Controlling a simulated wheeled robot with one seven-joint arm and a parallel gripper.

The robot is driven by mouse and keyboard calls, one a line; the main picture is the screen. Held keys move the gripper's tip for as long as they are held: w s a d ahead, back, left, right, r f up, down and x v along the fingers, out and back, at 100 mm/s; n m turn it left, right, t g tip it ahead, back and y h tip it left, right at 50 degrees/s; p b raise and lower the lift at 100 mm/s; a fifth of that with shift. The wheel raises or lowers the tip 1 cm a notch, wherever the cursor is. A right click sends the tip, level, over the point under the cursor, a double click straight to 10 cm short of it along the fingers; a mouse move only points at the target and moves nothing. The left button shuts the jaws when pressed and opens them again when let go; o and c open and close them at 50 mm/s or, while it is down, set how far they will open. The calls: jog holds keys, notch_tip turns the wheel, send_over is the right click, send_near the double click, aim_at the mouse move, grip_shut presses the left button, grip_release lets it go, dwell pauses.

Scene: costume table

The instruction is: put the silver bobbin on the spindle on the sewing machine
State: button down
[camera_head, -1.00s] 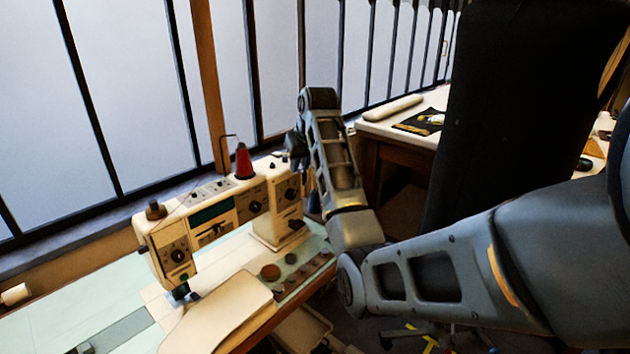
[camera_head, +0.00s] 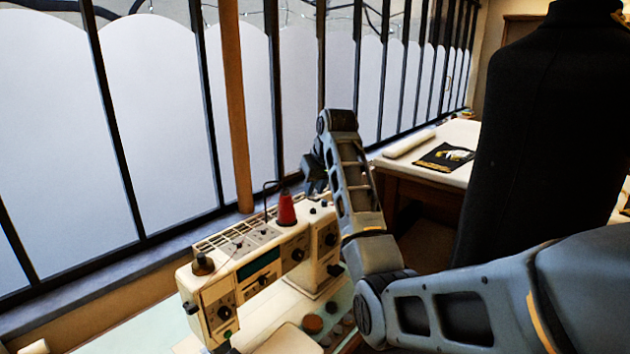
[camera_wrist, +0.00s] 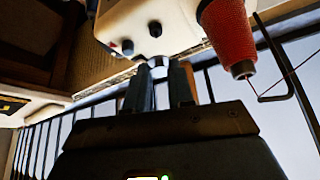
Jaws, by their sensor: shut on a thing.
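The cream sewing machine (camera_head: 262,262) stands on the table at lower centre. In the wrist view its pale housing (camera_wrist: 184,18) fills the top. Small dark posts or knobs stand on its top right end (camera_head: 313,210); the wrist view shows a larger one (camera_wrist: 155,28) and a smaller one (camera_wrist: 127,47). I cannot tell for sure which is the spindle. My gripper (camera_head: 312,172) is above that end, partly behind my arm. In the wrist view my gripper (camera_wrist: 160,82) is shut on the small silver bobbin (camera_wrist: 157,66) between its fingertips, apparently apart from the posts.
A red thread spool (camera_head: 287,210) stands on the machine close to my gripper, with a bent wire thread guide (camera_head: 267,199) beside it. Barred windows rise behind. A black dress form (camera_head: 548,120) and a second table (camera_head: 452,150) stand to the right.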

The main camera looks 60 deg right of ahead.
aim_at(312, 209)
jog(key=shift+f, duration=1.95)
jog(key=shift+f, duration=0.15)
jog(key=c, duration=0.9)
grip_release()
jog(key=b+v, duration=0.1)
jog(key=v, duration=0.7)
jog(key=shift+f, duration=0.1)
